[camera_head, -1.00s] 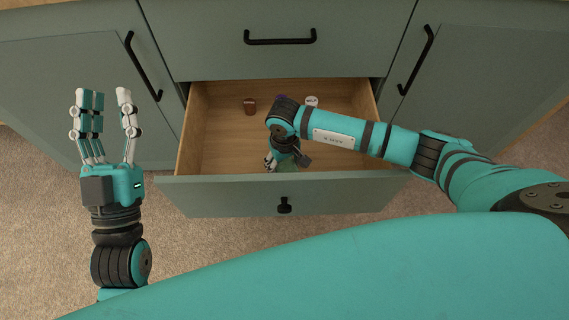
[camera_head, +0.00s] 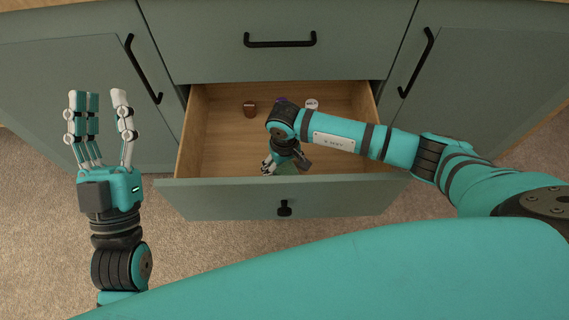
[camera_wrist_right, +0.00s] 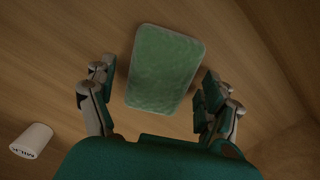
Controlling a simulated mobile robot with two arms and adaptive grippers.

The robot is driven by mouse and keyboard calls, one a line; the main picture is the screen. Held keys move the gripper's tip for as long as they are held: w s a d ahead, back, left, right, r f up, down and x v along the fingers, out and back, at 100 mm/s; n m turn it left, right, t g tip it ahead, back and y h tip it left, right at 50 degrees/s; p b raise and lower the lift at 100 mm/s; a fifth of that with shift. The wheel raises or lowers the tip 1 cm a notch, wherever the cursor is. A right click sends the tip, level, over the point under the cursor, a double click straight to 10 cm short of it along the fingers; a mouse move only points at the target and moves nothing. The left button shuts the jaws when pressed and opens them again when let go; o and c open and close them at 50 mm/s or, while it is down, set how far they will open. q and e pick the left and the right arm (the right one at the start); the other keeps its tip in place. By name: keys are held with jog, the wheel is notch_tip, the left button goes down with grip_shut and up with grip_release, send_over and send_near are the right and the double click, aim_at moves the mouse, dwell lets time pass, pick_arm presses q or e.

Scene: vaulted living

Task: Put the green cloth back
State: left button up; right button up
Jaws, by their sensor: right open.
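The green cloth (camera_wrist_right: 165,68) lies flat on the wooden floor of the open drawer (camera_head: 230,150), as the right wrist view shows. In the head view only a bit of the cloth (camera_head: 287,168) shows near the drawer front, mostly hidden by my right gripper. My right gripper (camera_wrist_right: 158,92) is open, with its fingers on either side of the cloth's near part. In the head view my right gripper (camera_head: 272,166) points down into the drawer. My left gripper (camera_head: 100,105) is open and empty, held up left of the drawer.
A brown jar (camera_head: 250,109) stands at the back left in the drawer. A white-topped container (camera_head: 311,104) is at the back right; a purple item (camera_head: 281,101) is partly hidden by my right wrist. The drawer front (camera_head: 240,198) rises on the near side.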

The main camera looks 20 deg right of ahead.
aim_at(285, 168)
jog(key=shift+r, duration=0.1)
notch_tip(285, 168, up, 6)
jog(key=shift+r+p, duration=0.15)
jog(key=shift+p, duration=1.05)
pick_arm(q)
jog(key=f+g+y, duration=0.1)
jog(key=f+g, duration=0.2)
jog(key=f, duration=0.2)
jog(key=w+a+f+g+y+p, duration=0.1)
jog(key=f+g, duration=0.2)
jog(key=f, duration=0.2)
jog(key=w+f+g+y, duration=0.1)
jog(key=f+g, duration=0.3)
jog(key=f, duration=0.1)
jog(key=shift+w+a, duration=0.15)
jog(key=shift+a, duration=0.15)
pick_arm(e)
notch_tip(285, 168, up, 6)
jog(key=shift+f, duration=0.1)
